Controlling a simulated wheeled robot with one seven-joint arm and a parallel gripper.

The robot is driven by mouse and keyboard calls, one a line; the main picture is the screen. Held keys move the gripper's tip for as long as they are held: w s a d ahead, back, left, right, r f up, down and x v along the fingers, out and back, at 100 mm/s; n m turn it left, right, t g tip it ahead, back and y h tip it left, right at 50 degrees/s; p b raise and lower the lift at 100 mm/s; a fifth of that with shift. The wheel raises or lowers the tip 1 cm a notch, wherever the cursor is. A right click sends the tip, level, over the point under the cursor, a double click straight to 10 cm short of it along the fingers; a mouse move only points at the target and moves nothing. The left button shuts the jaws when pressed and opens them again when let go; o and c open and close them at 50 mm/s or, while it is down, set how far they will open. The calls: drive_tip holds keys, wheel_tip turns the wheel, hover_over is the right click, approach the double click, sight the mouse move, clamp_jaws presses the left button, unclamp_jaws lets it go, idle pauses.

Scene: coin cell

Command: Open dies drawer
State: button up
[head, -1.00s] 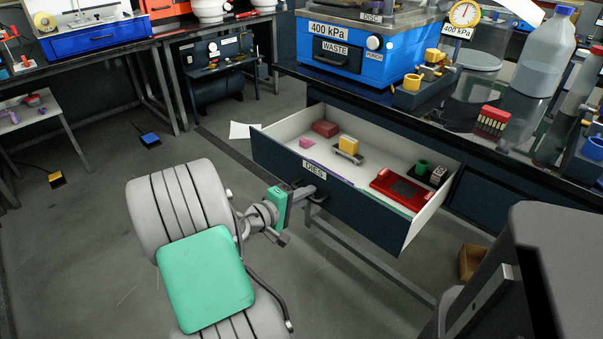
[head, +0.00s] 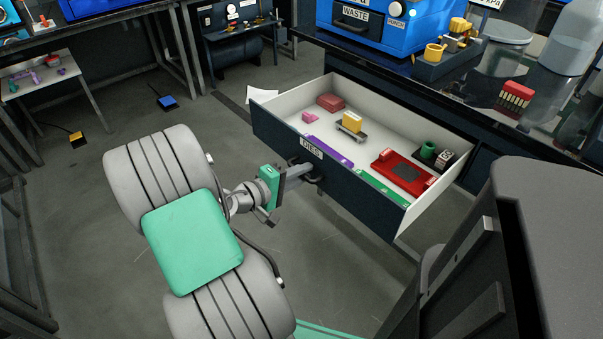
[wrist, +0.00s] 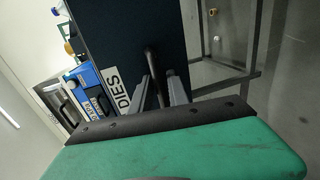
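The dies drawer (head: 350,195) has a dark front with a DIES label (head: 311,148) and stands well out from the bench, its white inside showing. Its dark bar handle (wrist: 152,68) also shows in the wrist view, beside the DIES label (wrist: 117,91). My gripper (head: 304,172) is at the drawer front, below the label. In the wrist view its two grey fingers (wrist: 163,90) lie on either side of the handle bar and look closed on it. The exact finger contact is partly hidden.
The drawer holds a red tray (head: 404,172), a yellow block (head: 352,122), a dark red block (head: 330,102) and a green cylinder (head: 428,150). The black bench top (head: 400,75) carries a blue WASTE machine (head: 375,30). Grey floor (head: 85,220) is open to the left.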

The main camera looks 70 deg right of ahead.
drive_tip(key=p+v, duration=0.1)
drive_tip(key=v, duration=0.7)
